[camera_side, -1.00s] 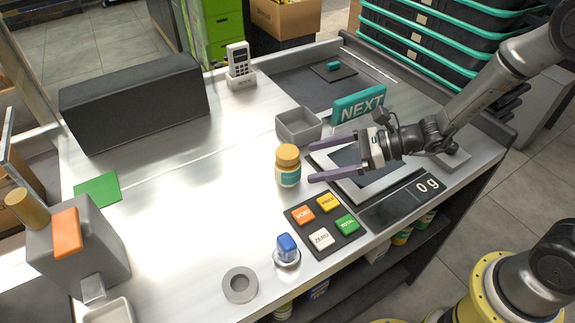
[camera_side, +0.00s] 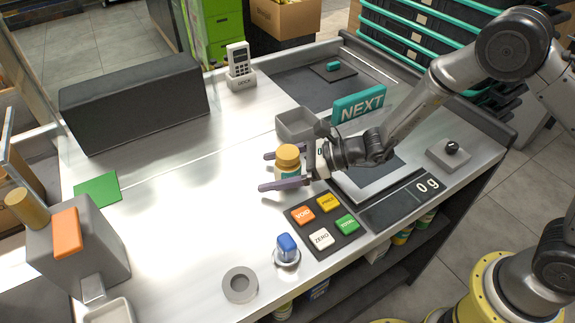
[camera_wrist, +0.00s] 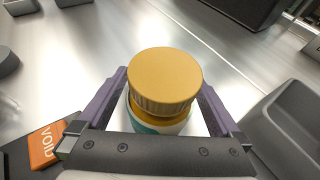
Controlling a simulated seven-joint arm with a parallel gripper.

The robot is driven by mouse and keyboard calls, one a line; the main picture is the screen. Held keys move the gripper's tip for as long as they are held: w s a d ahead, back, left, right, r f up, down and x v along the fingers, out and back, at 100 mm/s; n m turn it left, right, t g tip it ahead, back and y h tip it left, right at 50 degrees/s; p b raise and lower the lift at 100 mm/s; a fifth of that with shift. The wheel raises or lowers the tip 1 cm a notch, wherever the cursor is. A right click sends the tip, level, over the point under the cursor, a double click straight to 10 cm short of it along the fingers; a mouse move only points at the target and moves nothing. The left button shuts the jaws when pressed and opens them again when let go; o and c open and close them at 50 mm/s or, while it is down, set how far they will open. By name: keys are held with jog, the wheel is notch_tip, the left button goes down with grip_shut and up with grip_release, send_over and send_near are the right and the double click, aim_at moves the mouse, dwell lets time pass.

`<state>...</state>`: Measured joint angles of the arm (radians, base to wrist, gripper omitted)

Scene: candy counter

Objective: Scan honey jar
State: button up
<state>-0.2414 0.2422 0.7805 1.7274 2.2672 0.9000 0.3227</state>
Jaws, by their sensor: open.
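The honey jar (camera_side: 288,158) has a yellow-orange lid and a white and teal label. It stands upright on the metal counter. My gripper (camera_side: 277,171) is open, with its purple fingers on either side of the jar. In the wrist view the jar's lid (camera_wrist: 165,78) fills the space between the two fingers (camera_wrist: 166,90). The jar's lower part is mostly hidden by the fingers and lid. The scanner window (camera_side: 378,176) in its pale frame lies under and behind my wrist, partly covered.
A grey bin (camera_side: 296,124) stands close behind the jar. A keypad (camera_side: 325,222) and a blue-topped item (camera_side: 287,248) are in front. The teal NEXT sign (camera_side: 359,104) stands at the back right. The counter left of the jar is clear.

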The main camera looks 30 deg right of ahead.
jog(key=shift+r, duration=0.1)
grip_shut()
dwell(0.3)
jog(key=shift+r, duration=0.55)
notch_tip(320, 180, up, 2)
jog(key=shift+r, duration=0.15)
jog(key=s+r, duration=0.1)
jog(key=s+d+r, duration=0.1)
jog(key=r, duration=0.1)
jog(key=s+d+r, duration=0.1)
jog(key=r, duration=0.1)
jog(key=shift+s, duration=0.35)
jog(key=s+d+r, duration=0.5)
jog(key=s, duration=0.3)
jog(key=n+g+y, duration=0.1)
jog(key=n+g, duration=0.1)
send_near(291, 158)
notch_tip(291, 158, up, 2)
jog(key=d, duration=0.2)
jog(key=shift+m+t+h, duration=0.3)
jog(key=shift+m+t, duration=0.5)
jog(key=shift+t, duration=0.1)
jog(key=d+f, duration=0.1)
jog(key=d, duration=0.2)
jog(key=w+d+f, duration=0.1)
jog(key=d, duration=0.3)
jog(key=w+d+f, duration=0.1)
jog(key=d+f, duration=0.1)
jog(key=d, duration=0.1)
jog(key=shift+d, duration=0.2)
